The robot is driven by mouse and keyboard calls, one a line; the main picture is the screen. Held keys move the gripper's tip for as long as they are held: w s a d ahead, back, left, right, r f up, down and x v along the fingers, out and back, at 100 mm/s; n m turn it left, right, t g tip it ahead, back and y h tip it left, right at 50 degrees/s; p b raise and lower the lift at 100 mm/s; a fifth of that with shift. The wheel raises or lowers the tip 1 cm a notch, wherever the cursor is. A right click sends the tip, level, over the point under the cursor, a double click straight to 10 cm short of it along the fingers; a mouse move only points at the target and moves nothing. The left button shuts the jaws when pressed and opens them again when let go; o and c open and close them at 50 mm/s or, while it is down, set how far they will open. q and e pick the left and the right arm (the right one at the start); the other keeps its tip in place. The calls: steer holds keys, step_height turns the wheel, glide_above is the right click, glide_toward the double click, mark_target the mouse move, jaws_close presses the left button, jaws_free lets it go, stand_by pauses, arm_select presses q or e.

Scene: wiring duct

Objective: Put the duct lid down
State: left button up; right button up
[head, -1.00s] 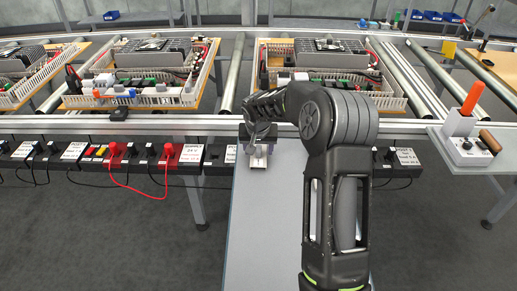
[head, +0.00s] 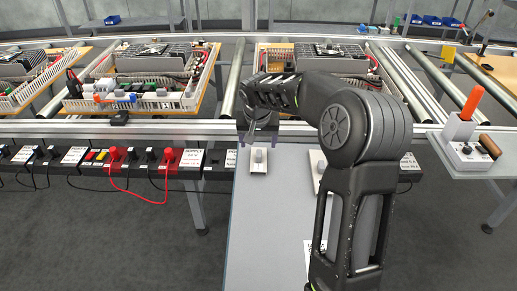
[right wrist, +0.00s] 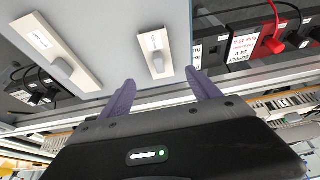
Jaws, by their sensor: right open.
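A short white duct lid (head: 258,168) with a grey knob lies flat on the grey board near its far edge. It also shows in the right wrist view (right wrist: 155,60), just beyond the fingertips and clear of them. A longer white lid (right wrist: 50,45) with a grey knob lies beside it. In the head view my right arm partly hides this longer lid (head: 316,165). My right gripper (right wrist: 161,84) is open and empty, with purple fingers apart. In the head view its fingertips (head: 258,142) are at the short lid's far end. My left gripper is not in view.
Wiring ducts with components (head: 150,75) stand on boards along the rail frame behind. A power strip with a red cable (head: 140,188) hangs along the front rail. A stand with an orange-handled tool (head: 463,122) is at right. The grey board's (head: 255,235) near left part is clear.

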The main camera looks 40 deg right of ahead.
steer(key=shift+v, duration=1.8)
